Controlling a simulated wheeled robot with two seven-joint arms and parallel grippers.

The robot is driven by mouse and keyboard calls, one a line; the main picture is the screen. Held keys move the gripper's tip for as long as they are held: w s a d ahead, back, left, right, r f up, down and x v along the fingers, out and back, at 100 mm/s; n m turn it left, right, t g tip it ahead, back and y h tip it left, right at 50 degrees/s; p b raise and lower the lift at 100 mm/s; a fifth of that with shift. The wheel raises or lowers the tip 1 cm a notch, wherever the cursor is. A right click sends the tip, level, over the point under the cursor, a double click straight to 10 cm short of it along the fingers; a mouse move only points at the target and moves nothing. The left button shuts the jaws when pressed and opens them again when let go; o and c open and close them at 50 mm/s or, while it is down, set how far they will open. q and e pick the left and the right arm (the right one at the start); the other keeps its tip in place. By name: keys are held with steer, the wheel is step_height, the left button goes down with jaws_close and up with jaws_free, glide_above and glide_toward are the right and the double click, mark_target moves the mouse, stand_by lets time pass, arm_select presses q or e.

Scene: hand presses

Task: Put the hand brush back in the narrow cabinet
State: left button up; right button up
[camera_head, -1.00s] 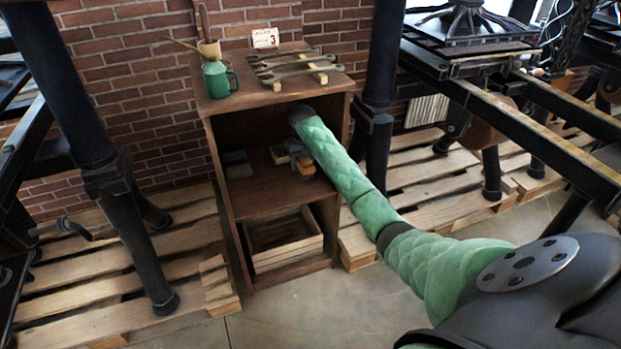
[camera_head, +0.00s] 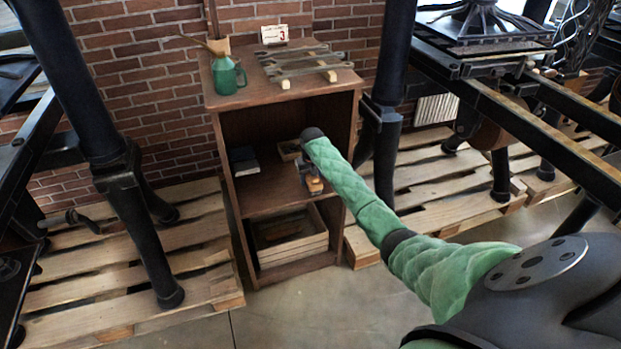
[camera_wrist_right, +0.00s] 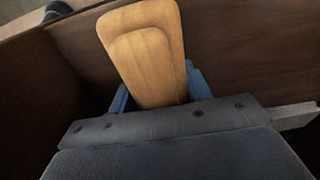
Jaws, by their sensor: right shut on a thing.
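The hand brush (camera_wrist_right: 143,55) shows in the right wrist view as a pale wooden piece, standing up between the blue fingers of my right gripper (camera_wrist_right: 155,95). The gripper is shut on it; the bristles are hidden. In the head view my right gripper (camera_head: 309,173) is at the front right of the cabinet's open upper compartment, with the brush (camera_head: 315,185) a small orange-brown patch at its tip. I cannot tell whether the brush touches the shelf. The narrow brown cabinet (camera_head: 228,196) stands against the brick wall. My left gripper is not in view.
A dark blue-grey block (camera_head: 243,159) lies at the shelf's left, and a small wooden box (camera_head: 289,150) sits farther back. A wooden crate (camera_head: 291,253) fills the lower compartment. A green oil can (camera_head: 226,78) and wrenches (camera_head: 305,66) are on top. Black presses flank the cabinet.

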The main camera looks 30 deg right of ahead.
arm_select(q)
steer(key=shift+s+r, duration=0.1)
arm_select(e)
steer(key=o, duration=1.3)
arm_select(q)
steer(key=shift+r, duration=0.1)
arm_select(e)
steer(key=shift+r, duration=0.4)
steer(key=r, duration=1)
steer(key=shift+s+a, duration=0.1)
steer(key=shift+s, duration=0.3)
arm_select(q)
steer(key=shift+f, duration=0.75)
arm_select(e)
steer(key=shift+s+r, duration=0.1)
steer(key=shift+r, duration=0.6)
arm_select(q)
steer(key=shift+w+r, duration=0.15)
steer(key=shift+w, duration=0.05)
